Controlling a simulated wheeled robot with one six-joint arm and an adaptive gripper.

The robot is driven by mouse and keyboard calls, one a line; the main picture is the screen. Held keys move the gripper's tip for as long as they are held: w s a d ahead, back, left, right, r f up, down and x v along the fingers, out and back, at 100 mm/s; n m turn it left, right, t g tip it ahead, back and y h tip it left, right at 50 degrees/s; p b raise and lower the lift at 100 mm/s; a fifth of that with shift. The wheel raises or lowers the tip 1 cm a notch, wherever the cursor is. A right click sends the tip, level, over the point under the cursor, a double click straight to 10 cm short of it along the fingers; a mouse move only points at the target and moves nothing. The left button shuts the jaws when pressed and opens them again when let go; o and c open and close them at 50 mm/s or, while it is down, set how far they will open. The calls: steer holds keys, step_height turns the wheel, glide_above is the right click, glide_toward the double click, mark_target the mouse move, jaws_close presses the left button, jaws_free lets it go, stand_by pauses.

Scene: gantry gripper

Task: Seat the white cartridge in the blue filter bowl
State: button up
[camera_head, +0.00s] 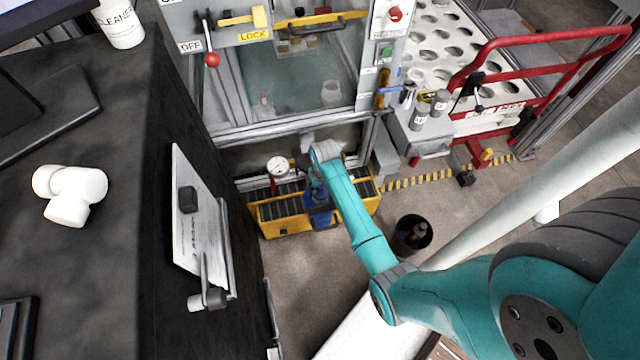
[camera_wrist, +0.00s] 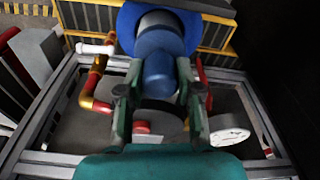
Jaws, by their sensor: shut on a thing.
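The blue filter bowl (camera_head: 318,208) is at the yellow-edged roller conveyor, just below my gripper (camera_head: 313,183). In the wrist view the blue bowl (camera_wrist: 158,75) lies between the two fingers of my gripper (camera_wrist: 156,88), which is shut on it. Its wide blue rim is at the top of that view. A pale grey-white round piece (camera_wrist: 160,20) shows within the rim; it looks like the white cartridge, but only part of it is visible and I cannot tell how deep it sits. The finger contacts are small and partly dark.
A white dial gauge (camera_head: 278,166) with a red pipe is left of my gripper. A black bin (camera_head: 413,233) stands on the floor to the right. A dark bench (camera_head: 110,130) is left.

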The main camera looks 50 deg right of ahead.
steer(key=shift+f, duration=2.55)
steer(key=o, duration=1.1)
steer(key=shift+o, duration=0.2)
steer(key=r, duration=0.4)
steer(key=s+r, duration=0.1)
steer(key=r, duration=0.7)
steer(key=shift+s+a, duration=0.2)
steer(key=shift+a, duration=0.05)
steer(key=shift+f, duration=0.1)
